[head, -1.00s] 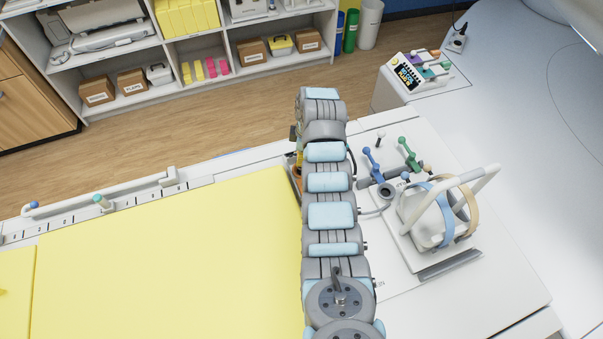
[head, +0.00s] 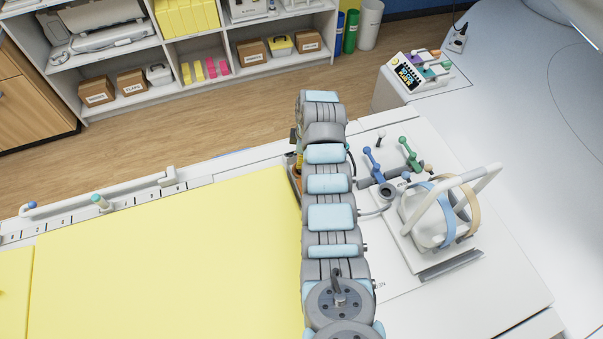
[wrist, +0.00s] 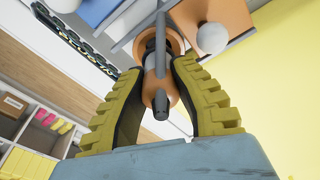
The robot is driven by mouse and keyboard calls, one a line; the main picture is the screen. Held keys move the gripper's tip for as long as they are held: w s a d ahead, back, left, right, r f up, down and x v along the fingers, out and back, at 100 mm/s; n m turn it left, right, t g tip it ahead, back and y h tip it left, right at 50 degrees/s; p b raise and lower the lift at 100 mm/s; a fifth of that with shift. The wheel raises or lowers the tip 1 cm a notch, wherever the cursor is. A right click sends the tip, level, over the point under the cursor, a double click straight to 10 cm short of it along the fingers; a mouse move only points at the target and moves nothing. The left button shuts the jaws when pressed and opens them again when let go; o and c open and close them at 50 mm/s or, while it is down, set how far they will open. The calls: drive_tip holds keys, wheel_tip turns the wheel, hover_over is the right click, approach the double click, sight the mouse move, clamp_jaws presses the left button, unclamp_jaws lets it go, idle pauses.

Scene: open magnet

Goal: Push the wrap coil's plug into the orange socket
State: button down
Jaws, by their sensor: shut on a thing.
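In the wrist view, my gripper (wrist: 152,78) has two ribbed yellow fingers closed around an orange-and-dark-grey plug (wrist: 160,98). The plug's dark stem stands between the fingers and runs up toward an orange block (wrist: 222,14) that has a pale ball beside it. I take this block to be the orange socket, but the contact between plug and block is too cluttered to judge. In the head view, my arm hides most of the gripper and the plug. Only a thin orange edge (head: 295,181) shows at the arm's left side. I cannot clearly tell which thing is the wrap coil.
A white frame with blue and tan straps (head: 436,216) stands on the right of the table, with blue and green jointed handles (head: 410,154) behind it. A yellow mat (head: 170,260) covers the left. A control box (head: 415,72) stands at the back right; shelves (head: 190,50) stand beyond the floor.

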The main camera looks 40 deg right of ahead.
drive_tip(key=shift+f+b, duration=0.65)
drive_tip(key=shift+f, duration=0.35)
idle(0.5)
drive_tip(key=c, duration=0.9)
unclamp_jaws()
drive_tip(key=r, duration=0.7)
drive_tip(key=shift+s+d+r, duration=0.2)
drive_tip(key=shift+d+r, duration=0.15)
drive_tip(key=shift+r, duration=0.1)
drive_tip(key=shift+s+d+r, duration=0.1)
drive_tip(key=shift+d+r, duration=0.05)
drive_tip(key=shift+r, duration=0.9)
drive_tip(key=shift+s+d+r, duration=0.1)
drive_tip(key=shift+r, duration=0.9)
drive_tip(key=shift+r, duration=0.1)
